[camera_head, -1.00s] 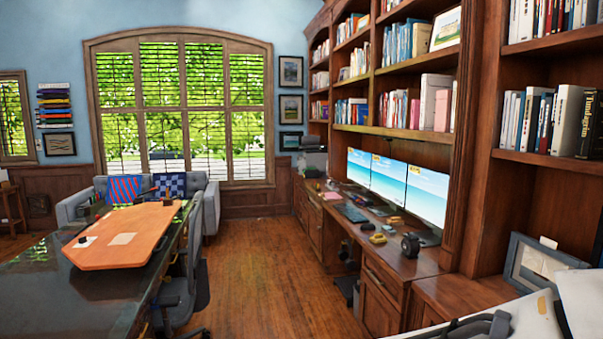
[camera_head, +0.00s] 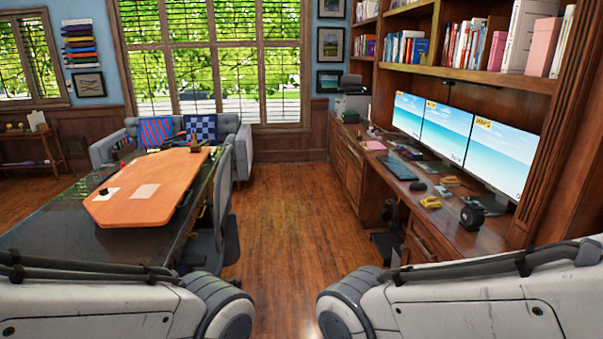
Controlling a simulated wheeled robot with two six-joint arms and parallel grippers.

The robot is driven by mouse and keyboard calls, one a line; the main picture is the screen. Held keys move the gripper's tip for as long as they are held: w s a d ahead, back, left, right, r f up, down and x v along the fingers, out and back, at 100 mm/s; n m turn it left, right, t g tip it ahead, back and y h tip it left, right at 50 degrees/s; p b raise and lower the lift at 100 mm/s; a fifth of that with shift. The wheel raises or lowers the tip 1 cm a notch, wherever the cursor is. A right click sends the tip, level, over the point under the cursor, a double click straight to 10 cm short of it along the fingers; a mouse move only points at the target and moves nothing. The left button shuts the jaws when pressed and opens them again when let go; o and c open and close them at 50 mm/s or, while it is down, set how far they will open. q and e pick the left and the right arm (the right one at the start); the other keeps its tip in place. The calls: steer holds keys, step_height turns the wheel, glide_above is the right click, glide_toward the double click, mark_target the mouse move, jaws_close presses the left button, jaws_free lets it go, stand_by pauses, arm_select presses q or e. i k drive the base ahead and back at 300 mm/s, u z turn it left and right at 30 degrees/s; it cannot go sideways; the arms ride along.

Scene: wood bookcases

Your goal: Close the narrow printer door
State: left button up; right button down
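A printer (camera_head: 352,106), dark on top and pale below, stands at the far end of the long wooden counter, beside the window wall. It is small in the view. I cannot make out a narrow door on it or tell whether one is open. Wooden cabinet fronts (camera_head: 346,165) run below the counter near it, seen at a steep angle. My two white arms show at the bottom left and bottom right. Neither gripper is in view, so nothing shows between them and the printer.
A wooden floor aisle (camera_head: 285,215) runs clear toward the window. A dark table (camera_head: 45,225) with an orange board (camera_head: 150,186) and an office chair (camera_head: 215,215) border it on the left. The counter with monitors (camera_head: 445,132) borders it on the right. A grey sofa (camera_head: 240,150) stands at the back.

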mark_target(340, 109)
steer(key=z, duration=0.05)
steer(key=i, duration=8.65)
